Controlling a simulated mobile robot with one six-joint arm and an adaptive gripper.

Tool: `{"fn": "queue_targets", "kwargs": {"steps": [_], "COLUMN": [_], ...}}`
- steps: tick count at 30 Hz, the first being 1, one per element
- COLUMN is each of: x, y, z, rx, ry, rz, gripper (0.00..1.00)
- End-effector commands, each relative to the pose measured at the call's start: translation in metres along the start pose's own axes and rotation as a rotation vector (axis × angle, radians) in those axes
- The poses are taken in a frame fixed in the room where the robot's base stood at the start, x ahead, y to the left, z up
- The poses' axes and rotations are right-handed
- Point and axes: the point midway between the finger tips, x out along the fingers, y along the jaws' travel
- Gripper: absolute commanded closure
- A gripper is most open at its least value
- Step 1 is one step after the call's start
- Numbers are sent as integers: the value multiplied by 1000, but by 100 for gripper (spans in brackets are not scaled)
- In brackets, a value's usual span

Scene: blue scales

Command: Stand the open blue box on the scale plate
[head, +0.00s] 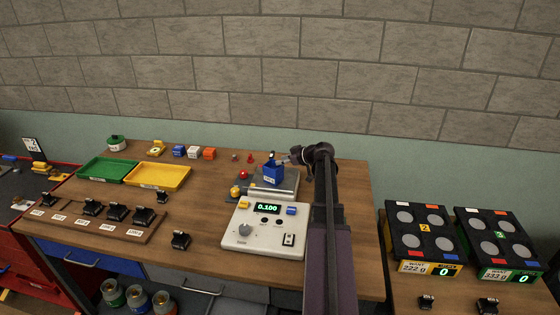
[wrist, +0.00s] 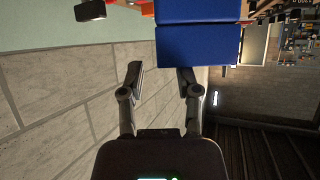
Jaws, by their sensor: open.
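The scale (head: 262,240) is a pale unit with a lit display reading 0.100. The box also shows large at the top of the wrist view (wrist: 198,46). My gripper (head: 284,160) is just behind and right of the box's top in the head view. In the wrist view my gripper (wrist: 162,74) has its fingers apart with nothing between them. The right fingertip is close to the box's edge; whether they touch is unclear.
Red and yellow knobs (head: 235,190) stand left of the plate. Green (head: 107,170) and yellow (head: 158,177) trays lie further left, with small colored blocks behind. Black clips sit on a wooden board (head: 98,222) at front left. My arm covers the table right of the scale.

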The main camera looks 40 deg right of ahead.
Motion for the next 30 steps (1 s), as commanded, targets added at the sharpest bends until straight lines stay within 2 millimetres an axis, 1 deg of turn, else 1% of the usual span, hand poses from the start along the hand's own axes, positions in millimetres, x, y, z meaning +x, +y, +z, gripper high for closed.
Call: {"fn": "queue_targets", "kwargs": {"steps": [1, 12, 18, 24, 30], "x": [-9, -70, -95, -106, -107], "y": [-1, -1, 0, 0, 0], "z": [-3, -3, -2, -1, 0], "rx": [1, 1, 1, 0, 0], "ry": [0, 0, 0, 0, 0], "rz": [1, 2, 1, 0, -1], "gripper": [57, 57, 57, 57, 57]}}
